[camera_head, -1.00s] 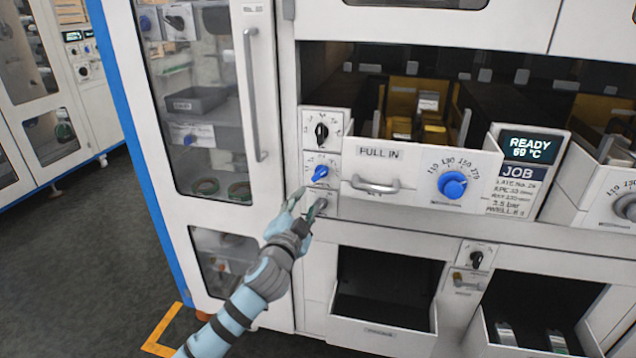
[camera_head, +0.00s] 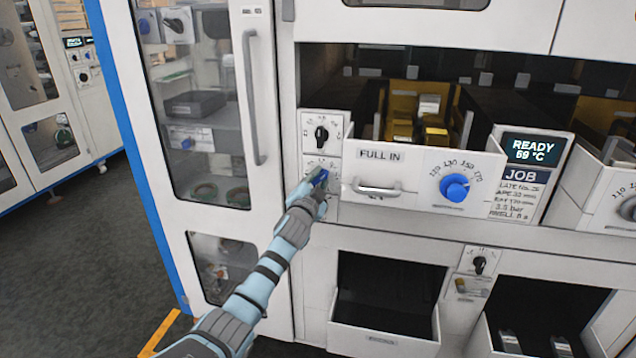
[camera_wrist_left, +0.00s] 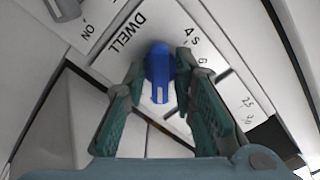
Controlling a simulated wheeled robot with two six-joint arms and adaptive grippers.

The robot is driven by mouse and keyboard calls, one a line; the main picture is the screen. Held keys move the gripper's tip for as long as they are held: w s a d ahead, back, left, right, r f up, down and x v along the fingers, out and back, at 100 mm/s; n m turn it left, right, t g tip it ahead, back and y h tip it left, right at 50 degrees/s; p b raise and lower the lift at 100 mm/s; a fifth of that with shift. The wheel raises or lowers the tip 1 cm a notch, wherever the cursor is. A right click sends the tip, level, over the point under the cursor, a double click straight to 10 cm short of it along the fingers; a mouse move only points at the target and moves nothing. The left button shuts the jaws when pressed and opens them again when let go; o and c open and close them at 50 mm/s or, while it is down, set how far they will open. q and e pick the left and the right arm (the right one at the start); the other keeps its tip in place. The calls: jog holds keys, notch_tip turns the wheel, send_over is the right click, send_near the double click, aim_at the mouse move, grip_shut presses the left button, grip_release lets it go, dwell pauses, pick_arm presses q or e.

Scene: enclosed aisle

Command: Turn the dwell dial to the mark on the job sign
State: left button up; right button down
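The blue dwell dial (camera_head: 318,176) sits on a small white panel left of the drawer. It shows closely in the left wrist view (camera_wrist_left: 159,72), with the word DWELL and scale figures 4, 5 and 6 near it. My left gripper (camera_head: 317,185) is at this dial. In the left wrist view its green fingers (camera_wrist_left: 160,85) stand on both sides of the knob, seemingly touching it. In the head view the gripper hides much of the dial. The job sign (camera_head: 517,190) has a DWELL line at its bottom, too small to read surely. My right gripper is out of view.
A black knob (camera_head: 321,134) sits just above the dial. To the right are a drawer handle (camera_head: 377,188) and a larger blue dial (camera_head: 454,188). A glass-door cabinet with a long handle (camera_head: 251,97) stands at left. Open floor (camera_head: 75,260) lies further left.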

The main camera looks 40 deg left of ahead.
pick_arm(q)
grip_shut()
jog(key=shift+f+n, duration=0.1)
jog(key=shift+n, duration=0.3)
jog(key=n+b, duration=0.2)
jog(key=n, duration=0.1)
jog(key=shift+f, duration=0.1)
jog(key=shift+n+b, duration=1.1)
jog(key=shift+n, duration=1.4)
jog(key=shift+o, duration=2.1)
grip_release()
jog(key=shift+d, duration=0.1)
